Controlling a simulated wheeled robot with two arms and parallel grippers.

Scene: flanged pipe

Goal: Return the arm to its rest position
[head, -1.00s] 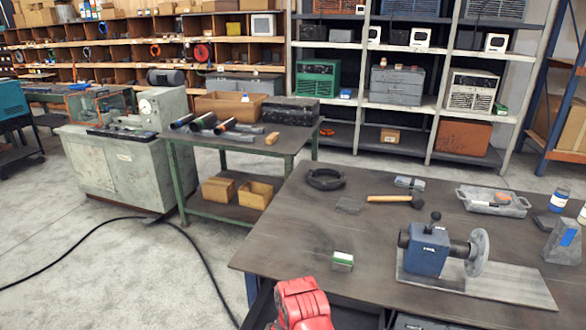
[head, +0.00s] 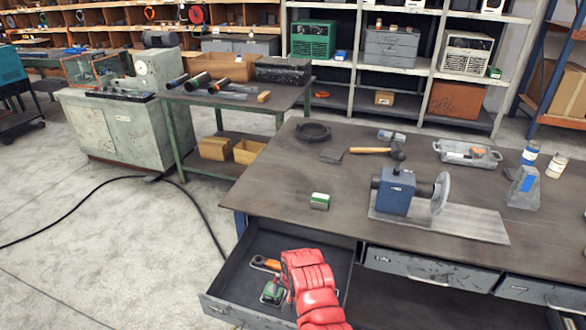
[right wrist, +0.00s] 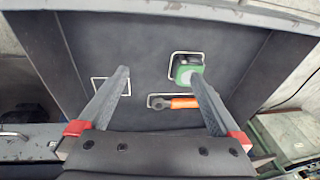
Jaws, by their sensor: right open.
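My right arm, in red segments, reaches over an open drawer (head: 232,262) under the workbench in the head view; its jaws are hidden there. In the right wrist view my right gripper (right wrist: 160,74) is open, with nothing between its fingers, above the drawer floor. A green object (right wrist: 187,67) lies in a white outline beyond the right fingertip. An orange-handled tool (right wrist: 174,102) lies in another outline between the fingers as seen, lower down. A third outline (right wrist: 111,86) at left is empty. A pipe with a round flange (head: 441,192) sits in a blue holder (head: 396,190) on the bench. My left gripper is not visible.
The workbench (head: 270,185) also bears a hammer (head: 372,151), a black ring (head: 313,132), a green-and-white box (head: 320,201), a grey tray (head: 468,153) and bottles at right. Closed drawers (head: 428,270) are beside the open one.

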